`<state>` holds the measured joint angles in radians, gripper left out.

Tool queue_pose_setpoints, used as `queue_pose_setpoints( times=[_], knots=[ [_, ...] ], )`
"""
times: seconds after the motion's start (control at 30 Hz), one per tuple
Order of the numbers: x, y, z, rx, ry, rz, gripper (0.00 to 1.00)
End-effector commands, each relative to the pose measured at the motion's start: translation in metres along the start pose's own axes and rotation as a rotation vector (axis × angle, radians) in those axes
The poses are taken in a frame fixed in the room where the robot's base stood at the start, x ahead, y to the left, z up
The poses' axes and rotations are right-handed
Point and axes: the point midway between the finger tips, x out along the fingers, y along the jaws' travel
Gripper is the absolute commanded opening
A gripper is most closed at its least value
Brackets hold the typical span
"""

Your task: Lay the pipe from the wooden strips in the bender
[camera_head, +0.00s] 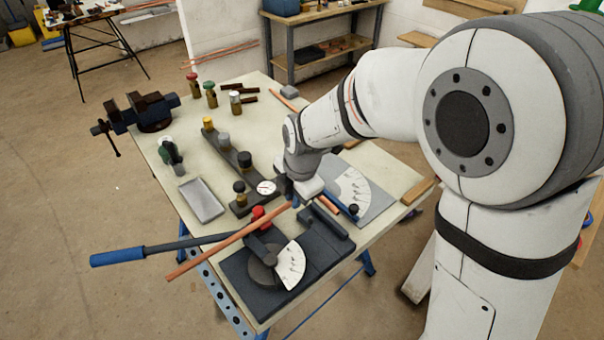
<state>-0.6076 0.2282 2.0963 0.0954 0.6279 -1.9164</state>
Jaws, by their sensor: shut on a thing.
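The copper pipe (222,246) runs slantwise from the lower left, beyond the table edge, up to my gripper (289,198). My gripper is shut on it near its upper right end; the fingertips are small and partly hidden by my wrist. A wooden strip (417,191) lies at the right table edge.
A grey tray (201,200), a dark bar with knobs and a dial (240,165), and a vise (150,110) stand left of my arm.

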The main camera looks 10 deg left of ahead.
Motion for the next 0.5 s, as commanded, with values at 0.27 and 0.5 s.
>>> queue_pose_setpoints(
  times=[0.27, 0.5],
  knots=[
    [0.009, -0.002, 0.003, 0.003, -0.001, 0.000, 0.00],
    [0.026, -0.007, 0.006, 0.011, -0.002, -0.001, 0.00]
  ],
)
